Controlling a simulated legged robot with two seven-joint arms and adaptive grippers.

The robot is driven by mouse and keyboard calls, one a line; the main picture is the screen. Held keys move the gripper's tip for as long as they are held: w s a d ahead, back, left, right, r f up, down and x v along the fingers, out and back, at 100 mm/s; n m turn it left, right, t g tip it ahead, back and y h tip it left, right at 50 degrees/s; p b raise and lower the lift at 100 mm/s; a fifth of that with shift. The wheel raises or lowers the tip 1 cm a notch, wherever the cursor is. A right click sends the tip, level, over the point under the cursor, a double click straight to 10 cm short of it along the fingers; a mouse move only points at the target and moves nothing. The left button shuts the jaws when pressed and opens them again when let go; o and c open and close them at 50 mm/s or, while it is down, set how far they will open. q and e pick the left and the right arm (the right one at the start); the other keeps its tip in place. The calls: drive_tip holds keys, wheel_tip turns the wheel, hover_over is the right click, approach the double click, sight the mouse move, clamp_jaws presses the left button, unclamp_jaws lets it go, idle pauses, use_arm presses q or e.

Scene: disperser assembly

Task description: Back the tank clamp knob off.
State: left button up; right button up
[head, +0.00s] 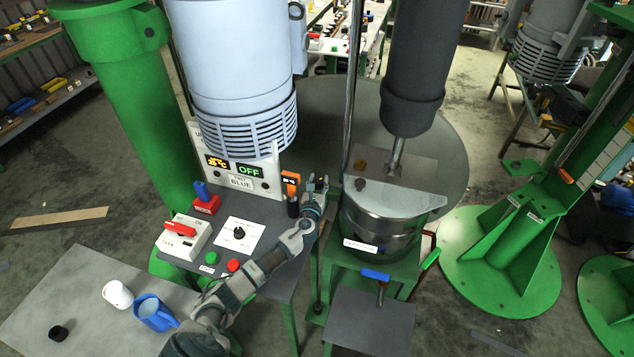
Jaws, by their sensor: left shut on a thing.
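My left gripper (316,194) reaches in from the lower left and is shut at the left side of the steel tank, beside a thin upright rod. The tank clamp knob it is shut on is mostly hidden by the fingers, and its exact shape cannot be told. The steel tank (382,228) stands upright on a green stand, with a pale half lid (399,196) on top. My right gripper is not in view.
An orange-topped black device (291,190) stands close left of my gripper. The control table carries a red switch box (182,237), a dial plate (239,236) and a red button (233,265). A blue-handled valve (375,275) is below the tank front. Two cups (117,294) (152,312) stand lower left.

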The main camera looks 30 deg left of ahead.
use_arm(q)
drive_tip(key=shift+f+n+g+y, duration=0.1)
drive_tip(key=shift+n+g+y, duration=0.35)
drive_tip(key=shift+y, duration=0.35)
drive_tip(key=shift+d+n+g+y+p, duration=0.15)
drive_tip(key=shift+n+g+y+p, duration=0.2)
drive_tip(key=shift+n+y, duration=0.3)
drive_tip(key=n+g+y, duration=0.1)
drive_tip(key=y, duration=0.1)
drive_tip(key=shift+d+f+n+g+y, duration=0.1)
drive_tip(key=shift+f+n+g+y, duration=0.05)
drive_tip(key=shift+n+g+y, duration=0.25)
drive_tip(key=shift+a, duration=0.2)
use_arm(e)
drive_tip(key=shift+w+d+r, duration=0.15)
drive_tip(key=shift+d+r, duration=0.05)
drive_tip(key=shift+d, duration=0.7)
